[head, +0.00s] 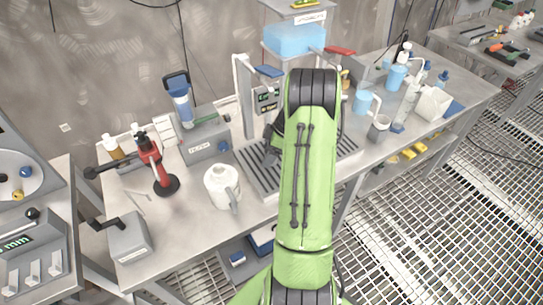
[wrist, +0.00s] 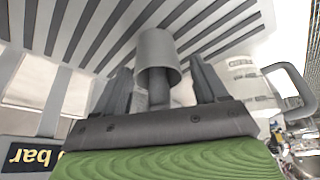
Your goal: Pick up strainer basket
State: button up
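In the wrist view, a grey metal cylinder (wrist: 156,48) with an open end facing the camera stands between my fingers. A darker stem shows at its opening. It may be the strainer basket, but I cannot tell for sure. My gripper (wrist: 159,72) is open, with a finger on each side of the cylinder and gaps visible between. Behind it is a slatted drip tray (wrist: 95,30). In the head view my green arm hides the gripper's tips and the cylinder; the drip tray (head: 257,178) shows beside the arm.
A white jug (head: 222,187) and red-handled press (head: 158,172) stand left of the tray. A blue filter housing (head: 180,100) and grey box (head: 206,147) are behind them. A blue tank (head: 294,40) stands at the back. Cups and pitchers crowd the right. A handled pitcher (wrist: 248,82) is near my gripper.

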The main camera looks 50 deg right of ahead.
jog(key=c, duration=1)
jog(key=shift+r, duration=0.1)
jog(key=shift+r, duration=0.25)
jog(key=r, duration=0.3)
jog(key=shift+s+r+p, duration=0.1)
jog(key=shift+s+p, duration=0.1)
jog(key=shift+p, duration=0.2)
jog(key=s+a, duration=0.2)
jog(key=s, duration=0.6)
jog(key=s+a+b, duration=0.1)
jog(key=s+a, duration=0.2)
jog(key=s, duration=0.5)
jog(key=shift+s+a+b, duration=0.2)
jog(key=shift+s+b, duration=0.1)
jog(key=shift+s, duration=0.1)
jog(key=shift+r+p, duration=1.5)
jog(key=shift+r, duration=0.65)
